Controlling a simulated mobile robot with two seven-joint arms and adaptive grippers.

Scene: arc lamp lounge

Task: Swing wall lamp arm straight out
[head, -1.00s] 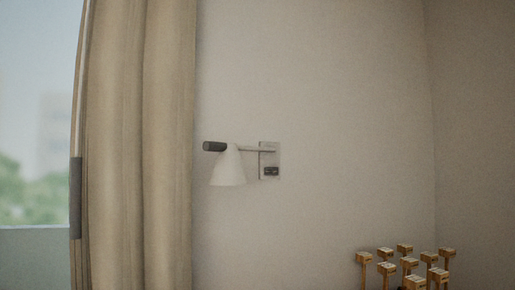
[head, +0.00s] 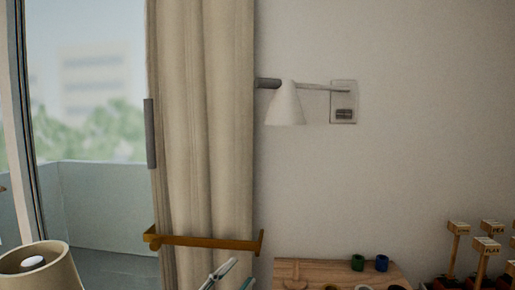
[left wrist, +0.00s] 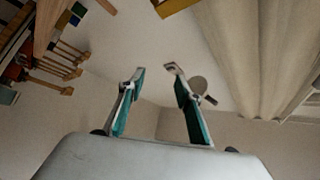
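The wall lamp shows in the head view with a white cone shade (head: 285,104), a dark grip (head: 267,83) at its left end and a thin arm (head: 318,87). The arm runs left from the wall plate (head: 344,101) and looks close to the wall. My left gripper (head: 238,274) is at the bottom edge of the head view, below the lamp and apart from it. In the left wrist view its fingers (left wrist: 155,75) are spread with nothing between them. The lamp shade (left wrist: 197,85) shows there just beyond the right finger. My right gripper is not in view.
A beige curtain (head: 205,130) hangs left of the lamp. A brown bar (head: 205,241) crosses in front of it. A wooden surface (head: 300,269) with small coloured cups and several labelled wooden stakes (head: 487,246) stand at lower right. A beige shade-like object (head: 45,272) is at lower left.

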